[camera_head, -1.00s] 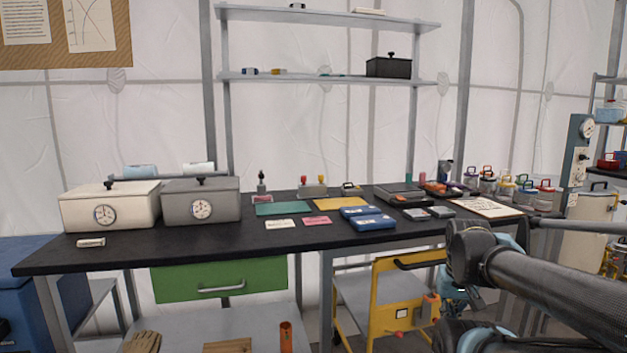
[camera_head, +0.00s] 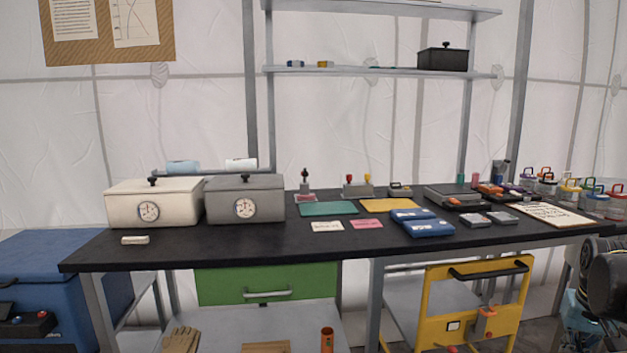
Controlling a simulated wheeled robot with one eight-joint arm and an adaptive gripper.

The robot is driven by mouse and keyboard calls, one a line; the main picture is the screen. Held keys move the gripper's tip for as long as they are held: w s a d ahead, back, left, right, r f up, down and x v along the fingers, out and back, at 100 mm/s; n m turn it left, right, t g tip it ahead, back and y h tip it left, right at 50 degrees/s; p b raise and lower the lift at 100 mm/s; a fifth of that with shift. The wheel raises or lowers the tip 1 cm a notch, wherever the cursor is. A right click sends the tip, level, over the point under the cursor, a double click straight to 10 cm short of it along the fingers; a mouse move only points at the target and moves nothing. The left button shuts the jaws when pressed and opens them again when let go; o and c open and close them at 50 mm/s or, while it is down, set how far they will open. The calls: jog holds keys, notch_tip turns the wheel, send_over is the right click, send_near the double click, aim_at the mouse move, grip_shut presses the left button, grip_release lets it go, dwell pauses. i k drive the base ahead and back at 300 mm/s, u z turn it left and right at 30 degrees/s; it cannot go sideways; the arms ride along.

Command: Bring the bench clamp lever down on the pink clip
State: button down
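The black-topped bench (camera_head: 250,248) spans the view. Toward its back stand a small upright device with a dark knob (camera_head: 305,185) on a pinkish base, a grey block with red and yellow knobs (camera_head: 358,188), and a low grey piece with a dark handle (camera_head: 400,190). I cannot tell which, if any, is the clamp with its lever. No pink clip can be made out for certain; a flat pink card (camera_head: 367,224) lies near the middle. My gripper is out of view; only part of my arm shows at the right edge.
White (camera_head: 150,208) and grey (camera_head: 245,205) dial boxes stand at the left. Blue cases (camera_head: 430,228), grey pieces, a clipboard sheet (camera_head: 550,213) and jars fill the right. The bench's front left is mostly clear.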

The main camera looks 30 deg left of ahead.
aim_at(304, 174)
jog(key=u, duration=0.05)
jog(key=k, duration=1)
jog(key=u, duration=1.25)
jog(key=i, duration=1)
